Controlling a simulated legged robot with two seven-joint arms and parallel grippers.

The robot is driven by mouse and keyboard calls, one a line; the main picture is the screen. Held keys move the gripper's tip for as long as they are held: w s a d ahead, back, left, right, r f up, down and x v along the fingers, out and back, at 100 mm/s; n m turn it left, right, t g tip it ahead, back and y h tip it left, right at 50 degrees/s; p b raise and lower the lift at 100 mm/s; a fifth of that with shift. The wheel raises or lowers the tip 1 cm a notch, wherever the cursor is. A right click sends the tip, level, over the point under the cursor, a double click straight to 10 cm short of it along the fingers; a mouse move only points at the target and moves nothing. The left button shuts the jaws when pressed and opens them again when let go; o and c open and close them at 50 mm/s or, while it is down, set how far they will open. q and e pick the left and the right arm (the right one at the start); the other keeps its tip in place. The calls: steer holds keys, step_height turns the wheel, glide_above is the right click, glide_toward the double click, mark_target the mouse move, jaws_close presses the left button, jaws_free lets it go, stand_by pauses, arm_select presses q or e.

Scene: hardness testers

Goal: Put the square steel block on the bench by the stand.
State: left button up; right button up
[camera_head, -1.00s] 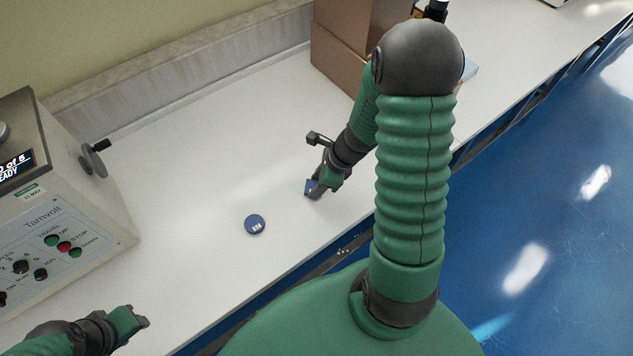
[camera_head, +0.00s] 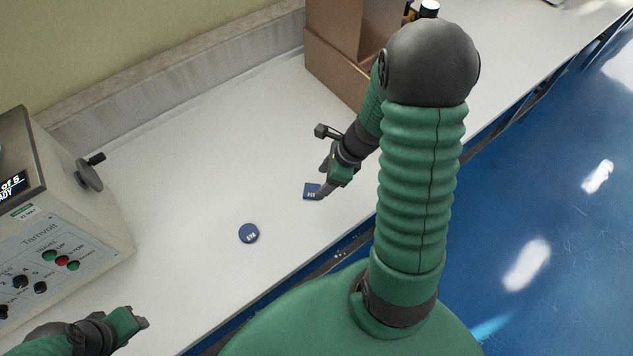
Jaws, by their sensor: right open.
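The square block (camera_head: 311,191) shows a dark blue top with small white marking. It lies on the white bench (camera_head: 200,180), right of the middle. My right gripper (camera_head: 323,184) is open, its fingers pointing down at the block's right side. One finger overlaps the block's right edge in the picture; I cannot tell whether it touches. My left gripper (camera_head: 143,318) is at the lower left above the bench's front edge, apart from the blocks; its jaw opening cannot be made out. I cannot pick out the stand for certain.
A round dark blue block (camera_head: 249,233) lies left of the square one. A tester (camera_head: 60,215) with knobs, buttons and a side handwheel (camera_head: 89,175) stands at the left. A brown box-like thing (camera_head: 335,65) stands at the back. The bench between is clear.

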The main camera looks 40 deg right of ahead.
steer(key=a+p+v, duration=0.1)
steer(key=v, duration=0.5)
steer(key=a+r+n+h, duration=0.1)
steer(key=a+n, duration=0.6)
steer(key=n, duration=0.7)
steer(key=a+r+n+g+h, duration=0.1)
steer(key=a+n, duration=0.7)
steer(key=n, duration=0.6)
steer(key=shift+w+r+h, duration=0.3)
steer(key=shift+r+h, duration=0.1)
steer(key=shift+a, duration=0.3)
steer(key=shift+d, duration=0.1)
